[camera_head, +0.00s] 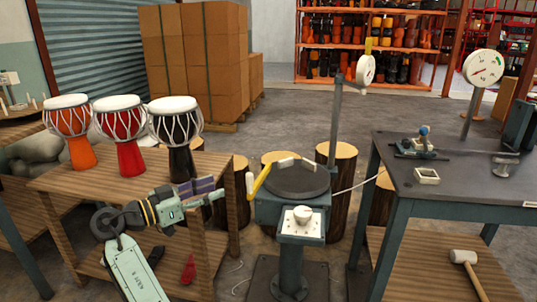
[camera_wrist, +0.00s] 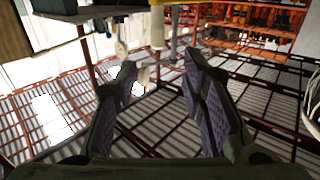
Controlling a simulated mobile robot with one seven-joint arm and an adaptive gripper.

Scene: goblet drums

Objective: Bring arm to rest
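My gripper (camera_head: 205,191) is in the lower left middle of the head view, at the end of my pale green arm. It is in front of the wooden table's right side, beside the black drum. In the wrist view my gripper (camera_wrist: 162,85) shows two purple-padded fingers set wide apart. It is open, and nothing is between the fingers. Three goblet drums stand upright on the wooden table: an orange one (camera_head: 68,121), a red one (camera_head: 125,150) and a black one (camera_head: 181,155). All three are apart from my gripper.
The wooden table (camera_head: 75,185) stands at left. A round dark turntable stand (camera_head: 297,181) is right of my gripper. A grey workbench (camera_head: 470,189) with a small clamp tool and a dial gauge is at right. Log stumps stand behind the stand. Stacked boxes (camera_head: 200,60) are at the back.

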